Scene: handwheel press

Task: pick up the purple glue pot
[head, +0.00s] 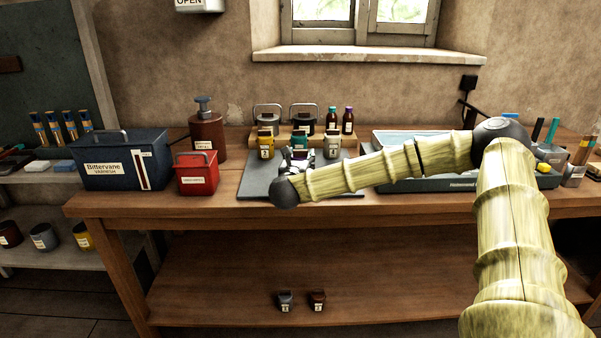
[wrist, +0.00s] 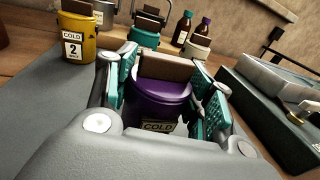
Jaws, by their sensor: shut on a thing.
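The purple glue pot (wrist: 158,108) has a brown top and a pale label with "COLD" on it. It stands between the teal-padded fingers of my gripper (wrist: 163,88) in the wrist view, and they are shut on it from both sides. The lower part of the pot is hidden by the gripper body. In the head view my gripper (head: 297,157) is over the grey mat (head: 258,186) on the bench, and my arm hides most of the pot. I cannot tell whether the pot touches the mat.
A yellow pot (wrist: 75,40), a teal pot (wrist: 146,36) and a pale pot (wrist: 196,45) stand close behind. Two small bottles (head: 340,120) are at the back. A grey tray (head: 400,182) lies right; a red box (head: 197,174) stands left.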

